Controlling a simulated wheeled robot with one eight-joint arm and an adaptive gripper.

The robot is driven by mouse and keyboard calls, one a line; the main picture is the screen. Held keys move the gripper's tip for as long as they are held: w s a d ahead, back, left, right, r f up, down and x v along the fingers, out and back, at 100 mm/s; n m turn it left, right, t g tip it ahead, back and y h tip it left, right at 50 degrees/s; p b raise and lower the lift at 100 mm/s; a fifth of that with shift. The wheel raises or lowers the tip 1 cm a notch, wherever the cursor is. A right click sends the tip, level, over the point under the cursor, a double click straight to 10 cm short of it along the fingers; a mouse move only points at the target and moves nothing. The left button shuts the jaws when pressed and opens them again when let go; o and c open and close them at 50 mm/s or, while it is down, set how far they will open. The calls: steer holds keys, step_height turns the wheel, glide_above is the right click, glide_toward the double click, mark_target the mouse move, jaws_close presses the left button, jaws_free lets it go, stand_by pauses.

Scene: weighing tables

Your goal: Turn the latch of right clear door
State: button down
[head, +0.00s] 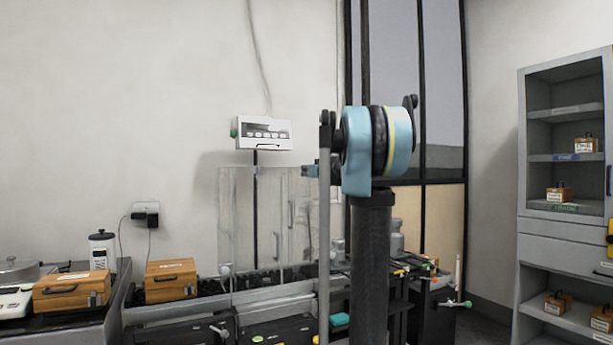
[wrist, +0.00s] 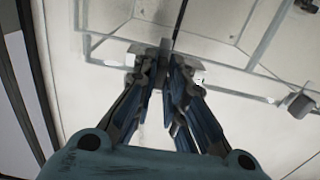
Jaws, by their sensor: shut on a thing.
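The clear doors stand below the white control box in the head view; the right clear door (head: 297,215) has a vertical bar handle and is partly hidden by my arm. My gripper (head: 311,171) reaches to the upper part of this door. In the wrist view my gripper (wrist: 166,62) has its fingers closed together on a small pale latch (wrist: 198,76) at the clear panel's frame. The fingers cover most of the latch, so its turn angle is hard to tell. The doors look shut.
The white control box (head: 263,133) hangs on the wall above the doors. Wooden cases (head: 171,281) stand on the left tables. A grey shelf unit (head: 535,200) stands at the right. A round grey knob (wrist: 300,104) shows near the panel frame.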

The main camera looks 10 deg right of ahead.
steer(key=c, duration=1.6)
jaws_free()
steer(key=shift+c, duration=0.2)
steer(key=v, duration=1.1)
steer(key=shift+s, duration=0.35)
steer(key=shift+d, duration=0.15)
